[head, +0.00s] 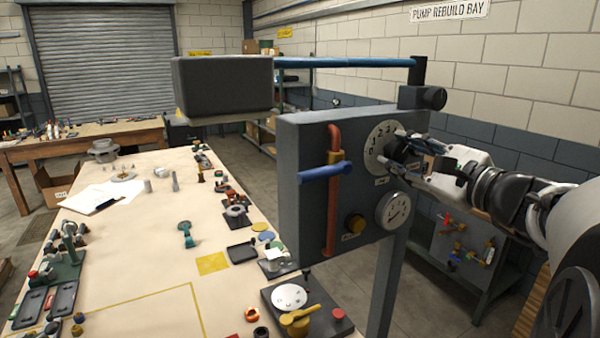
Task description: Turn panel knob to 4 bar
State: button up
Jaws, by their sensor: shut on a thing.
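The grey panel (315,200) stands on a post at the right edge of the workbench. A round white dial plate (377,150) with dark marks sits at its upper right. My gripper (400,150) reaches in from the right and is shut at the dial's centre on the panel knob, which the fingers mostly hide. The knob's pointer and setting cannot be read. A pressure gauge (394,211) sits below the dial; its needle is too small to read.
A dark box (222,85) hangs from a blue overhead bar (345,62) above the bench. A shelf cart (460,255) stands behind my arm.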

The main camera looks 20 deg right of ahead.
jog(key=shift+f+n+b, duration=0.1)
jog(key=shift+n+b, duration=0.9)
jog(key=shift+b, duration=0.4)
jog(key=o, duration=1.1)
jog(key=s, duration=1.2)
jog(key=shift+d, duration=0.45)
